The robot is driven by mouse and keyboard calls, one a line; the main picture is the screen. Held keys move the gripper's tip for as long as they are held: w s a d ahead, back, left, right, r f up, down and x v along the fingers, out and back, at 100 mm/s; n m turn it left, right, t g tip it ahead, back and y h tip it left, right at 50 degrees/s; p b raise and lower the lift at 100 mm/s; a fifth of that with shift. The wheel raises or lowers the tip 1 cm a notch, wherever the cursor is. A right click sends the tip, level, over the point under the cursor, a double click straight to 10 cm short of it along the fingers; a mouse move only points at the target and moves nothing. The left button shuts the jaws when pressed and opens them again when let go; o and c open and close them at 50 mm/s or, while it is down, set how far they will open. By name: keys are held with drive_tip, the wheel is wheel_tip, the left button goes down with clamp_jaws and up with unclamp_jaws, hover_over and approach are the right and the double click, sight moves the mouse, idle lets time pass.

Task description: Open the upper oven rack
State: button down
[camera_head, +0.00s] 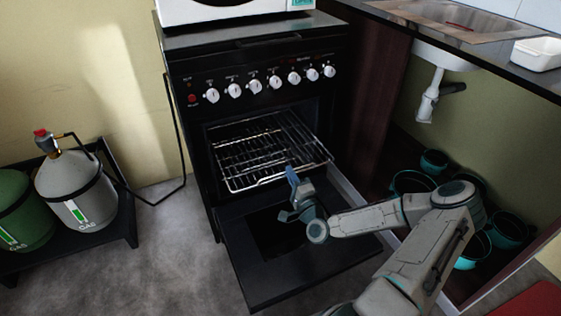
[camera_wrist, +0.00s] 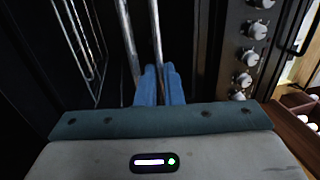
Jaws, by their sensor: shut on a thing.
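The black oven (camera_head: 198,110) has its door (camera_head: 300,262) folded down in front. The upper oven rack (camera_head: 262,140) is a wire grid, and its front part stands out of the oven opening. My gripper (camera_head: 291,175) is at the rack's front edge, above the open door. In the wrist view, the blue fingers of my gripper (camera_wrist: 160,84) are closed around a metal rack bar (camera_wrist: 157,35). More wire rack bars (camera_wrist: 84,45) show to the left in that view. How far each rack reaches inside the oven is hard to tell.
Control knobs (camera_head: 253,86) line the oven front above the opening. A microwave (camera_head: 220,8) stands on top. Gas bottles (camera_head: 75,190) stand at the left, with bare floor (camera_head: 170,245) between. Teal pots (camera_head: 415,182) sit under the sink counter at right.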

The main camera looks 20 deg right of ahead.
drive_tip(key=shift+r+v, duration=0.2)
drive_tip(key=shift+v, duration=0.75)
drive_tip(key=shift+r+v, duration=0.15)
drive_tip(key=shift+v, duration=0.75)
drive_tip(key=shift+s, duration=0.1)
drive_tip(key=c, duration=1.8)
unclamp_jaws()
drive_tip(key=shift+c, duration=0.2)
drive_tip(key=shift+s, duration=0.1)
drive_tip(key=a+p+v, duration=0.1)
drive_tip(key=v, duration=1.2)
drive_tip(key=shift+s+d+p, duration=0.3)
drive_tip(key=shift+d+p, duration=0.1)
